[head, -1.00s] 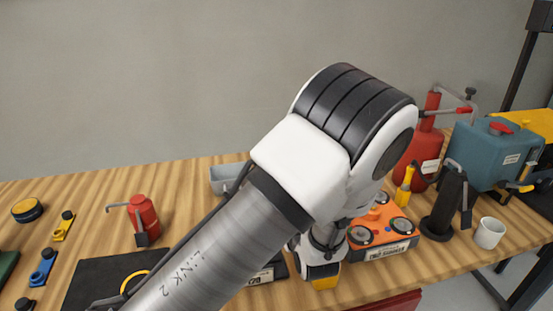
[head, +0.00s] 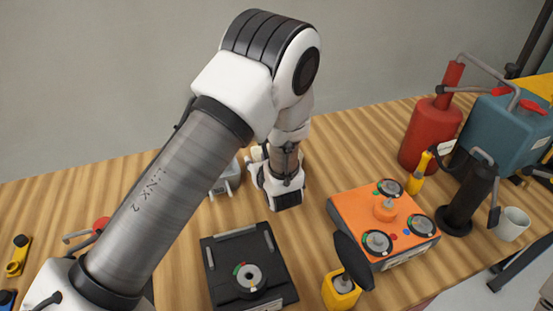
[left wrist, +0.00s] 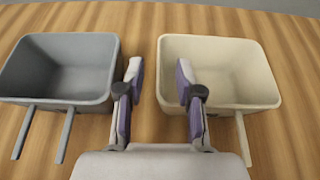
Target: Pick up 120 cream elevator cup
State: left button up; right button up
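The cream elevator cup (left wrist: 222,66) is an open box-shaped bucket at the right of the left wrist view, with a prong pointing towards the camera. A similar grey cup (left wrist: 62,66) with two prongs stands to its left. My left gripper (left wrist: 158,74) is open. Its left finger is over the gap between the cups, and its right finger overlaps the cream cup's left part; contact cannot be told. In the head view my left arm mostly hides the cream cup, and part of the grey cup (head: 222,186) shows beside the wrist. My right gripper is not in view.
A black plate with a dial (head: 249,276) lies in front of my left wrist. An orange box with discs (head: 384,212) and a yellow tool with a black disc (head: 342,291) are to the right. A red can (head: 430,132) and a blue tank (head: 500,132) stand farther right.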

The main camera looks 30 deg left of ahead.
aim_at(254, 158)
pick_arm(q)
jog(key=x, duration=0.3)
jog(key=shift+f, duration=0.1)
jog(key=shift+s, duration=0.1)
jog(key=shift+d, duration=0.15)
jog(key=c, duration=0.4)
grip_shut()
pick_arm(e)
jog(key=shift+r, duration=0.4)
